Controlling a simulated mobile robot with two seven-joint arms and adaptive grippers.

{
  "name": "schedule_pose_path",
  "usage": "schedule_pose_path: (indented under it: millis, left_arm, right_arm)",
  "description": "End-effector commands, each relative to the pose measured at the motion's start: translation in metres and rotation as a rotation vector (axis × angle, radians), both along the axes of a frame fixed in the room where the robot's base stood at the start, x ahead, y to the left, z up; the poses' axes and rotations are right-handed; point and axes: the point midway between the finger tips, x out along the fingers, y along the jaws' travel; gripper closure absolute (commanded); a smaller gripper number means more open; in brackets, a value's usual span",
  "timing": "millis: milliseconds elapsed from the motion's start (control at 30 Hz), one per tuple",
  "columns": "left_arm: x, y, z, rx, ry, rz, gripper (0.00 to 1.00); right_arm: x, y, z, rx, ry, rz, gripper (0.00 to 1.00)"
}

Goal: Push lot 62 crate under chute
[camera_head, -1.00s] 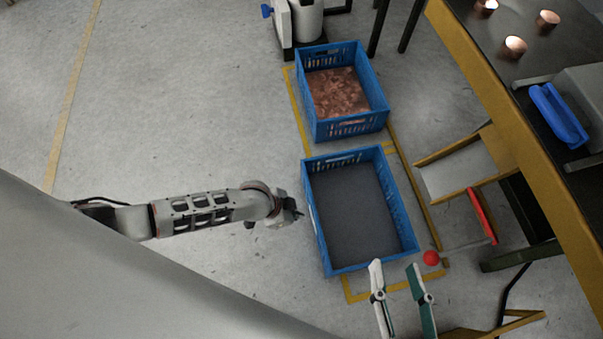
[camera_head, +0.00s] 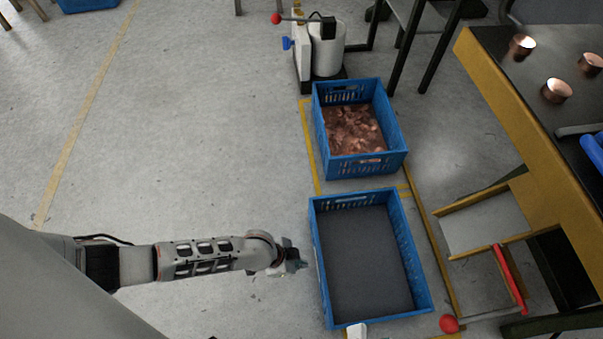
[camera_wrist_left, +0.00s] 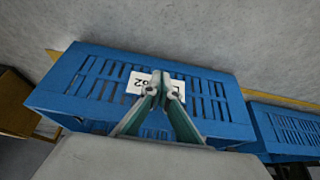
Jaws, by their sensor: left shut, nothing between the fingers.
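The lot 62 crate (camera_head: 370,262) is the near blue crate, with a dark, seemingly empty inside. In the left wrist view its slotted side wall (camera_wrist_left: 215,95) carries a white label (camera_wrist_left: 139,82) reading 62, upside down. My left gripper (camera_head: 302,264) is beside its left wall. In the left wrist view the gripper (camera_wrist_left: 160,78) is shut and empty, its tips in front of the label; contact cannot be told. The sloped metal chute (camera_head: 485,222) is right of the crate, against the bench.
A second blue crate (camera_head: 398,143) with copper pieces stands just beyond. Yellow floor lines (camera_head: 436,243) surround both crates. A red-barred frame (camera_head: 510,280) and red knob (camera_head: 449,323) are right of the near crate. Floor to the left (camera_head: 180,150) is clear.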

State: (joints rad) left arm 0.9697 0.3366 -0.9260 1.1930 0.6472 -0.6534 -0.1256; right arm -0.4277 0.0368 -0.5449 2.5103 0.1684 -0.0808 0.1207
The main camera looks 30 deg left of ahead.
Motion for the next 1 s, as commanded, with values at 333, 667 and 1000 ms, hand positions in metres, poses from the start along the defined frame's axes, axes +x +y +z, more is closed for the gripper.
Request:
schedule_pose_path:
  millis: [333,667,1000]
  left_arm:
    - [0.01,-0.019,0.0,-0.001,-0.001,0.0,1.0]
    - [0.025,-0.045,0.001,-0.003,0.0,0.001,1.0]
    - [0.038,-0.07,0.001,-0.002,-0.001,0.001,1.0]
  right_arm:
    - [0.0,0.0,0.0,-0.002,-0.001,0.001,0.6]
    - [0.0,0.0,-0.001,-0.003,0.001,0.002,0.6]
    - [0.0,0.0,-0.001,-0.004,0.002,0.002,0.6]
